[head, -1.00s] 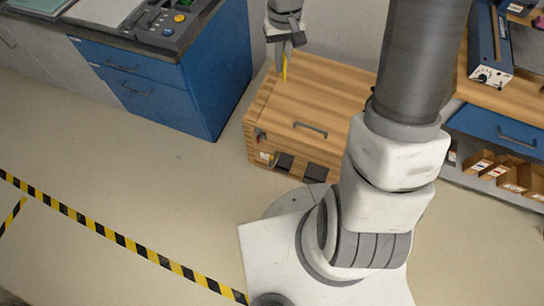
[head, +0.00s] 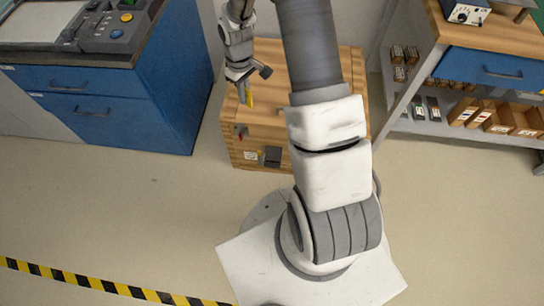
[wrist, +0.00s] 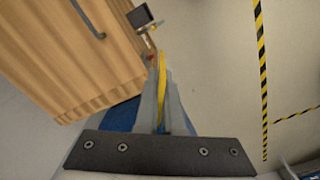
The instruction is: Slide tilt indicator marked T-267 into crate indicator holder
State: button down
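My gripper (head: 245,97) is shut on a thin yellow piece (head: 250,99), seen nearly edge-on. The piece also shows between my fingers in the wrist view (wrist: 162,85); no T-267 marking is readable. The wooden crate (head: 268,52) stands on the floor, partly hidden by my arm. My gripper points down above the crate's front left part, apart from its front fittings. Those are a small red part (head: 241,132), a pale label (head: 250,156) and a dark square fitting (head: 271,156). I cannot tell which is the indicator holder. The wrist view shows the crate (wrist: 55,60) at upper left.
A blue cabinet (head: 165,90) with a control panel stands left of the crate. A workbench (head: 490,35) with a blue drawer and a shelf of small boxes stands at right. The floor in front is clear, with a yellow-black tape line (head: 110,287).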

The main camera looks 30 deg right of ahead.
jog(key=s+d+f+n+b, duration=0.1)
jog(key=f+b, duration=0.3)
jog(key=f, duration=0.7)
jog(key=s+d+f+n+b, duration=0.1)
jog(key=d+f+n+b, duration=0.2)
jog(key=f, duration=0.8)
jog(key=s+d+f+n+b, duration=0.1)
jog(key=d+f+n+b, duration=0.1)
jog(key=f+b, duration=0.4)
notch_tip(320, 180, down, 5)
jog(key=shift+s+d+f+b, duration=0.1)
jog(key=shift+s+d+b, duration=0.25)
jog(key=shift+d, duration=0.4)
jog(key=shift+w, duration=0.1)
jog(key=shift+f+b, duration=2.45)
jog(key=shift+f, duration=0.4)
jog(key=shift+f+b, duration=1.2)
jog(key=shift+f, duration=0.1)
jog(key=c, duration=1.5)
grip_release()
jog(key=o, duration=0.5)
jog(key=shift+o, duration=0.2)
notch_tip(320, 180, up, 17)
jog(key=p, duration=0.6)
jog(key=shift+r, duration=0.2)
